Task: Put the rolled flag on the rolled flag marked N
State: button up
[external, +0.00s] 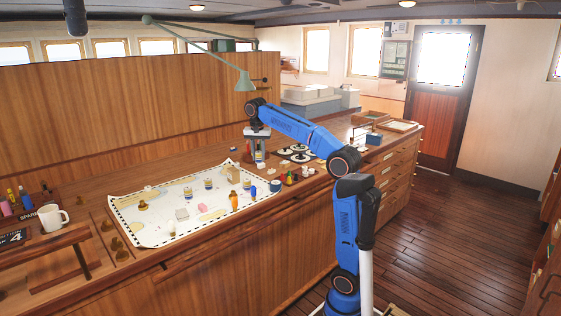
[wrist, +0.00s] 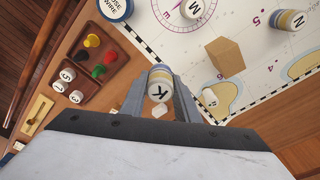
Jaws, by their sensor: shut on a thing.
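My gripper (wrist: 160,100) is shut on a rolled flag marked K (wrist: 160,85), a pale roll with a coloured band. In the external view my gripper (external: 258,150) holds this roll (external: 259,157) over the counter, beyond the chart's right edge. The rolled flag marked N (wrist: 289,20) stands upright on the chart at the upper right of the wrist view, clear of my gripper. Its letter cannot be read in the external view. A similar roll marked M (wrist: 191,8) stands on the chart's compass rose.
A cardboard-coloured box (wrist: 225,57) stands on the chart (wrist: 250,22) between my gripper and the N roll. A tray (wrist: 104,29) with coloured pawns and numbered white pieces lies at left. A blue-rimmed tin (wrist: 115,8) is nearby. A green lamp (external: 245,82) hangs above.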

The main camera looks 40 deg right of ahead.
jog(key=w+a+r+n+y, duration=0.1)
jog(key=w+a+n, duration=0.35)
jog(key=a, duration=0.35)
jog(key=w+a+r+n, duration=0.1)
jog(key=w+a+n, duration=0.2)
jog(key=a+n, duration=0.4)
jog(key=w+a+r+n+y, duration=0.1)
jog(key=w+a+n, duration=0.25)
jog(key=a, duration=0.65)
jog(key=shift+n, duration=0.3)
jog(key=shift+s+d+f, duration=0.1)
jog(key=shift+d+f, duration=0.05)
jog(key=shift+f, duration=1.8)
jog(key=shift+s+d+f, duration=0.1)
jog(key=shift+f, duration=1.85)
jog(key=shift+f, duration=0.1)
jog(key=o, duration=1)
jog(key=r, duration=0.7)
jog(key=shift+s+d+r, duration=0.2)
jog(key=shift+s+r, duration=0.15)
jog(key=shift+s, duration=0.05)
